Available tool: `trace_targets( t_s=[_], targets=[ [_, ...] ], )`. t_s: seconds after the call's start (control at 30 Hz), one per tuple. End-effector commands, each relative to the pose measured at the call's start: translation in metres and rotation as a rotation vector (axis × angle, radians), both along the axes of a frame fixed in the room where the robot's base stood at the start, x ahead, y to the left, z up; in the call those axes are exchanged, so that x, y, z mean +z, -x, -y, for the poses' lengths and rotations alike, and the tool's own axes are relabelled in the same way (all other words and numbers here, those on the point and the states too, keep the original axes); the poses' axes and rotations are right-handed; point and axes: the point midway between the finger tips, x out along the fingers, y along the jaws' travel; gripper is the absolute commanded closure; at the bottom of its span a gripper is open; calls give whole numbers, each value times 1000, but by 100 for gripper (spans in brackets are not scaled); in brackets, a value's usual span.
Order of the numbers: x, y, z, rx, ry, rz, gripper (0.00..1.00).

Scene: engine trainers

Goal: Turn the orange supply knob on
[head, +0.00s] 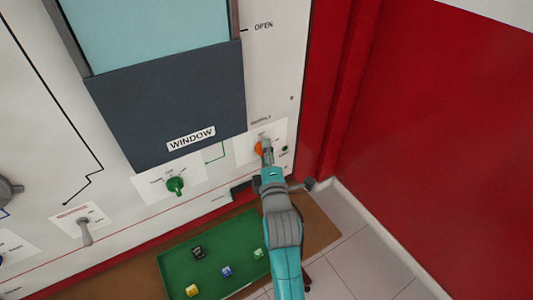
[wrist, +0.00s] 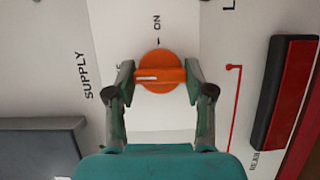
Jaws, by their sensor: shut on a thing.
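The orange supply knob (head: 258,148) is on a white plate at the lower right of the panel, under the word SUPPLY. In the wrist view the orange knob (wrist: 160,72) is round with a raised bar lying level across it. A white line on the bar's left half points left, toward the SUPPLY lettering. My gripper (head: 265,152) is at the knob in the head view. In the wrist view my gripper (wrist: 159,80) has one finger at each end of the bar and is shut on it.
A green knob (head: 176,185) and a toggle switch (head: 85,232) are left of the supply plate. A dark window cover (head: 170,105) is above. A green tray (head: 180,268) with several small blocks lies below. A red wall (head: 450,130) stands at right.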

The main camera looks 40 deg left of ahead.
Motion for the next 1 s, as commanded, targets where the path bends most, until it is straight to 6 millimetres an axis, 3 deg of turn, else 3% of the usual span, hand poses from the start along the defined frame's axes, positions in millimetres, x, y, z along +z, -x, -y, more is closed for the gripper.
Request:
trace_targets(
  t_s=[0.27, 1.0],
  targets=[
    [1, 0, 0, 0, -55, -133, 82],
    [3, -2, 1, -1, -319, -773, 82]
  ],
)
